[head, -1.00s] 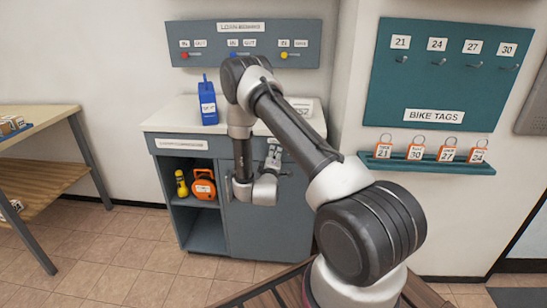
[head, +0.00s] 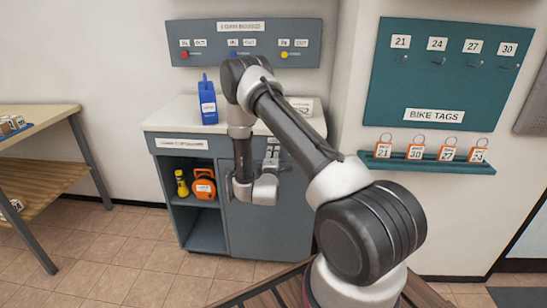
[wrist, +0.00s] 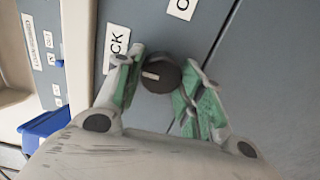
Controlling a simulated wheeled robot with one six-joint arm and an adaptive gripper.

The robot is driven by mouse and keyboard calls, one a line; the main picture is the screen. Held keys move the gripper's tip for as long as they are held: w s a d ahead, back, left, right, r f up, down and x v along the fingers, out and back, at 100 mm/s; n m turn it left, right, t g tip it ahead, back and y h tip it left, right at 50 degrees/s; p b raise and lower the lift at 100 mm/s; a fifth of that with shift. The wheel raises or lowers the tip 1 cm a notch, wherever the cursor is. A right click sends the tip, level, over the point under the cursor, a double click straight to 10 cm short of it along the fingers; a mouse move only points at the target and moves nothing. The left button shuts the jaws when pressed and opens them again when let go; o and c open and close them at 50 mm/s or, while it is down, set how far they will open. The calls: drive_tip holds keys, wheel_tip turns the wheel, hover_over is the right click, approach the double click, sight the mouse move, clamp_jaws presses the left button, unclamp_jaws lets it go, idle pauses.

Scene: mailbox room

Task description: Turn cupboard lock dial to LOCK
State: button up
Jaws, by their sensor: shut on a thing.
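The cupboard lock dial (wrist: 160,76) is a dark round knob with a short white mark on its left side in the wrist view. My gripper (wrist: 160,84) is shut on the dial, one green-padded finger on each side. A white label ending in "CK" (wrist: 117,42) is up and left of the dial, partly covered by a finger. Another label starting with "O" (wrist: 182,7) is cut off at the top edge. In the head view my gripper (head: 272,153) is at the front of the grey cupboard (head: 262,228); the dial is not discernible there.
The cupboard's open left side holds a yellow flashlight (head: 182,184) and an orange case (head: 203,185). A blue container (head: 208,104) stands on top. A board of bike tags (head: 432,80) hangs at right, above a shelf (head: 425,165) with several tags. A table (head: 40,118) stands at left.

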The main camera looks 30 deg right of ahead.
drive_tip(key=o, duration=1)
drive_tip(key=shift+a, duration=0.1)
drive_tip(key=v, duration=1.2)
drive_tip(key=shift+f, duration=0.1)
